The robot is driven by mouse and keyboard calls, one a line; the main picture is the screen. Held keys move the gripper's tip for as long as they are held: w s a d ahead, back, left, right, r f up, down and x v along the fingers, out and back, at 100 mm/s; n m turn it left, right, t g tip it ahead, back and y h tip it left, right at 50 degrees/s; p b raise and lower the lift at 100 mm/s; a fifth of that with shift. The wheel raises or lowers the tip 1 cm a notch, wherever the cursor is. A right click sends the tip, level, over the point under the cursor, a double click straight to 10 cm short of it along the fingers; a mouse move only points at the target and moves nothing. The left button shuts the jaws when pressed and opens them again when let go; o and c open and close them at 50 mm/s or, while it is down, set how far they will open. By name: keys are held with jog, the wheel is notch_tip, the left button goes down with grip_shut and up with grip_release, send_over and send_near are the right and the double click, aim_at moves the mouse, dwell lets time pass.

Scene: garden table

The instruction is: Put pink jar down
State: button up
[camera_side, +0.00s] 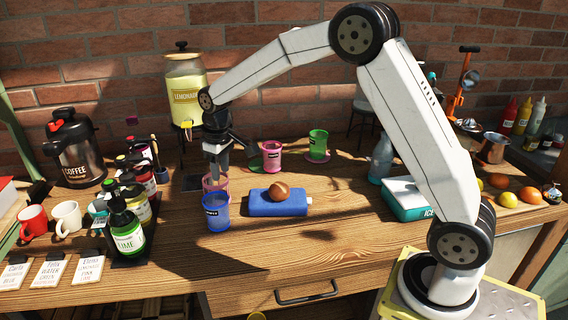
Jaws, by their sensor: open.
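Two pink vessels are in view. One pink jar (209,184) stands on the table directly behind the blue jar (216,212), which hides part of it. My gripper (215,171) points down over this pink jar, with its fingers at the rim. The gripper is open. I cannot tell whether a finger touches the jar. The other pink jar (271,156) stands upright farther right, apart from the gripper.
A blue ice pack (264,207) with a round brown object (280,191) lies just right of the jars. A green jar (318,146) stands behind. The lemonade dispenser (186,91) is at the back. Dark bottles (126,228) crowd the left.

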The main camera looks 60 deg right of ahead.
jog(key=s+f+m+t, duration=0.1)
jog(key=s+f, duration=0.1)
jog(key=s, duration=0.9)
jog(key=s+a+f+m, duration=0.1)
jog(key=s+f, duration=0.2)
jog(key=s, duration=0.9)
jog(key=shift+a+t, duration=0.25)
jog(key=shift+t, duration=0.15)
